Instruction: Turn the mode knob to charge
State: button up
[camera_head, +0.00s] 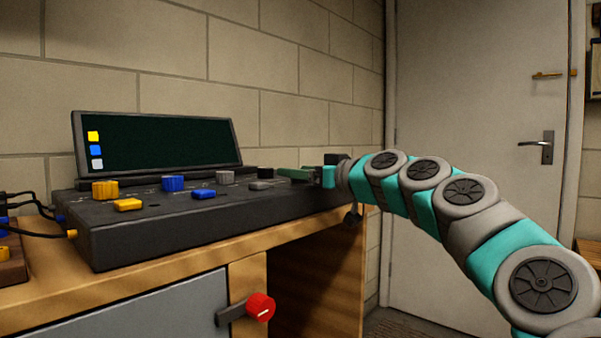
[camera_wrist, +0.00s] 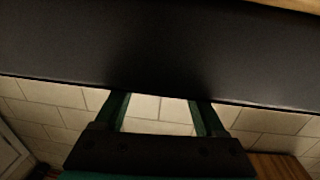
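A dark console (camera_head: 190,225) stands on a wooden bench. Its top carries a yellow knob (camera_head: 105,190), a blue knob (camera_head: 173,184), a grey knob (camera_head: 225,178) and a small black knob (camera_head: 265,173). I cannot tell which is the mode knob or where charge is; the markings are too small. My gripper (camera_head: 293,174) is at the console's right end, fingers pointing left, close to the black knob. I cannot tell whether it touches. In the wrist view, my gripper (camera_wrist: 161,97) has its green fingers apart with nothing between them, below a dark surface.
A dark screen (camera_head: 165,143) with coloured squares stands behind the knobs. Flat yellow (camera_head: 128,205) and blue (camera_head: 203,194) controls sit nearer the front. Cables (camera_head: 28,203) run at the left. A door (camera_head: 470,90) stands behind.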

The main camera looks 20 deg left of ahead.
grip_shut()
dwell(0.3)
jog(key=shift+g, duration=0.3)
jog(key=shift+n+g+y, duration=0.3)
jog(key=shift+n, duration=0.1)
jog(key=shift+w+r+n+g+y+p, duration=0.15)
jog(key=shift+n+g+y+p, duration=0.15)
jog(key=shift+n+g+p, duration=0.3)
jog(key=n+g+p, duration=0.1)
jog(key=g+p, duration=0.1)
jog(key=p, duration=0.1)
jog(key=n+g+p, duration=0.1)
jog(key=g+p, duration=0.1)
jog(key=p, duration=0.1)
jog(key=shift+w+d+r+g+y, duration=0.1)
jog(key=shift+g+y, duration=0.2)
jog(key=shift+y, duration=0.1)
jog(key=n+g+p, duration=0.2)
jog(key=p, duration=0.2)
jog(key=shift+g, duration=0.4)
jog(key=shift+f+n+g+p, duration=0.2)
jog(key=shift+n+g+p, duration=0.55)
jog(key=shift+p, duration=0.25)
jog(key=shift+s+n+g+p, duration=0.2)
jog(key=shift+n+g+p, duration=0.05)
jog(key=shift+g+p, duration=0.2)
